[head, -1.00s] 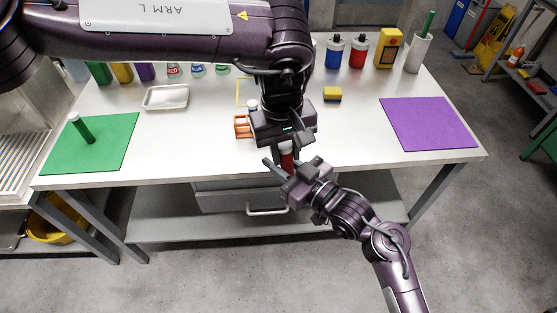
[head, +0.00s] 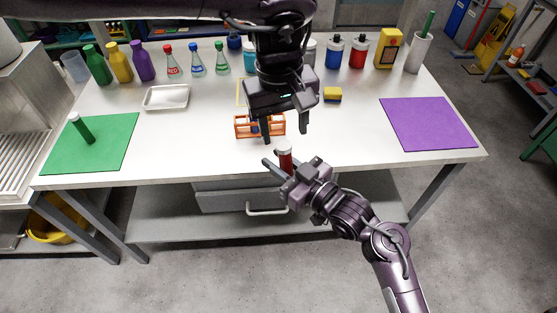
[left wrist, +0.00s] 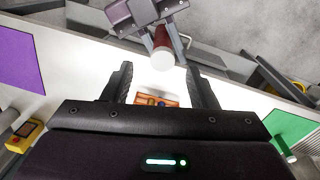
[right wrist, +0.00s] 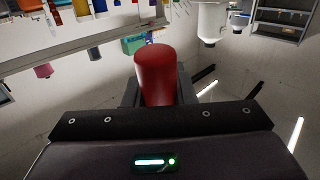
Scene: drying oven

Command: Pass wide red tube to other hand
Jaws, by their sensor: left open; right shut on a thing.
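The wide red tube (head: 285,160) has a white cap at its upper end and stands roughly upright near the table's front edge. My right gripper (head: 279,168) is shut on it. The tube also shows in the right wrist view (right wrist: 156,76), between the fingers, and in the left wrist view (left wrist: 161,50), where its white cap faces the camera. My left gripper (head: 287,130) is open and empty, above and behind the tube, with its fingers pointing down and apart from it.
An orange rack (head: 246,128) stands on the table beneath my left gripper. A green mat (head: 105,150) with a green tube (head: 82,130) lies left, a purple mat (head: 430,125) right. A metal tray (head: 166,97), a sponge (head: 332,94) and several bottles stand further back.

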